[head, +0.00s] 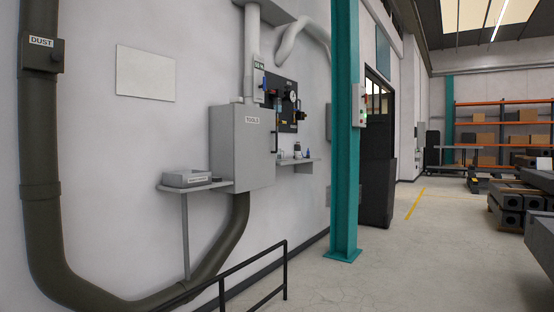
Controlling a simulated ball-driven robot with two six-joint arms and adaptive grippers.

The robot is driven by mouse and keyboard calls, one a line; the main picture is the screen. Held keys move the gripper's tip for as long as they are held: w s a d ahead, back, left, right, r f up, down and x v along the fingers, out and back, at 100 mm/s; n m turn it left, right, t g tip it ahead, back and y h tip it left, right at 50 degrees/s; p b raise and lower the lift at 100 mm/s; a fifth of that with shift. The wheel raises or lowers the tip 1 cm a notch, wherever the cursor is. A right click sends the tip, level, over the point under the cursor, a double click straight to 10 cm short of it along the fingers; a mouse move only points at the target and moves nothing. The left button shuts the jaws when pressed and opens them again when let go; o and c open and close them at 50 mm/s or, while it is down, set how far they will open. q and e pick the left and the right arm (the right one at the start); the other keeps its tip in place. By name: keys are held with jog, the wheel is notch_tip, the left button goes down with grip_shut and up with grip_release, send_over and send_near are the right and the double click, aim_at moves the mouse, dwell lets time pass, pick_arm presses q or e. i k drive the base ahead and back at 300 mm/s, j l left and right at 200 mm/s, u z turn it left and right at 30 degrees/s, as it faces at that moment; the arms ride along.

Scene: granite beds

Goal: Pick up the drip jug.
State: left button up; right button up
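I cannot make out a drip jug for certain in the head view. A few small items (297,151), one whitish and one dark, stand on a small wall shelf (300,161) right of the grey cabinet labelled TOOLS (228,150). They are too small to tell what they are. Neither of my grippers shows in this view.
A grey box (187,179) sits on a wall ledge (222,187). A dark rail (285,265) stands in front. A teal column (344,130) rises beyond the shelf. Open concrete floor (410,265) lies to the right, with stacked dark beams (507,205) at the edge.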

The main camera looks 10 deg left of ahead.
aim_at(278, 155)
jog(key=i+z, duration=0.1)
jog(key=i, duration=1.8)
jog(key=i+l+u, duration=0.2)
jog(key=i, duration=0.35)
jog(key=i+u, duration=0.2)
jog(key=i, duration=0.35)
jog(key=i+l+u, duration=0.15)
jog(key=i+l, duration=0.2)
jog(key=i, duration=0.15)
